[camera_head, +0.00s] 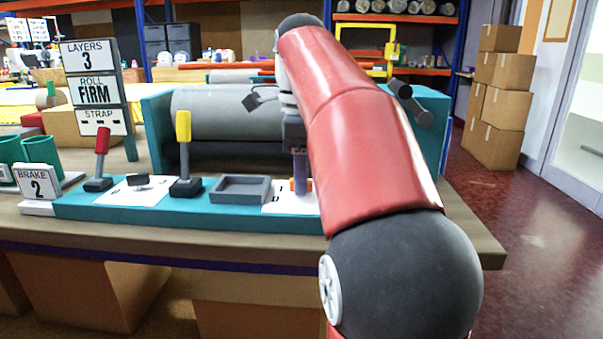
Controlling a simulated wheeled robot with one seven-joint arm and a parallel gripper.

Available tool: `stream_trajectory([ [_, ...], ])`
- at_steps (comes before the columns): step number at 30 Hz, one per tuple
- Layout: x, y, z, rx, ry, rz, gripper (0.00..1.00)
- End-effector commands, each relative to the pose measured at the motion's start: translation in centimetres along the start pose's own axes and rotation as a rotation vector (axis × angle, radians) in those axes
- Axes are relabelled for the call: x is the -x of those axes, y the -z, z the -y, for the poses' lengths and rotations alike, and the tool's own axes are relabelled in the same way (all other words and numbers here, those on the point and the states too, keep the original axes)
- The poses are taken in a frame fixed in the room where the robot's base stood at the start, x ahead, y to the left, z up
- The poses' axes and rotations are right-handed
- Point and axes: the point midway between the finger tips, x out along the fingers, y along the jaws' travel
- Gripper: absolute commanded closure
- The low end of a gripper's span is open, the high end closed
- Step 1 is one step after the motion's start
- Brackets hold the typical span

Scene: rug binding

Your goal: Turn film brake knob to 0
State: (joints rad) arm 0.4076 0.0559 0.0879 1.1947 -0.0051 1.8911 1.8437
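A small dark knob (139,180) sits on a white plate (120,193) on the teal control panel, between the red-handled lever (102,140) and the yellow-handled lever (183,127). Marks on its plate are too small to read. A sign (37,183) at the panel's left end reads BRAKE 2. My gripper (299,150) points down at the panel's right part, well right of the knob. Below it is a purple upright piece (303,172) with orange at its base, on a white plate marked 1 and 0. My fingertips are not clear, so I cannot tell whether they touch it.
A grey open tray (240,189) lies between the yellow lever and the purple piece. A grey roll (215,112) lies behind the panel. A sign post (90,55) reads LAYERS 3, ROLL FIRM, STRAP. Teal cups (40,150) stand left. Cardboard boxes (497,100) stand right.

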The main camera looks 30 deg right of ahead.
Motion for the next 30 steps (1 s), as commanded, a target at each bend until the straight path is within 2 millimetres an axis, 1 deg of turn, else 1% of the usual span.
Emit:
stream_trajectory([
  [1, 0.0, 0.0, 0.0, 0.0, 0.0, 0.0, 0.78],
  [6, 0.0, 0.0, 0.0, 0.0, 0.0, 0.0, 1.0],
  [14, 0.07, -0.01, -0.02, 0.011, -0.001, 0.0, 1.0],
  [19, 0.21, -0.02, -0.04, 0.063, -0.001, 0.0, 1.0],
  [23, 0.32, -0.02, -0.03, 0.14, -0.002, 0.0, 1.0],
  [30, 0.44, -0.04, -0.04, 0.346, -0.003, 0.0, 1.0],
])
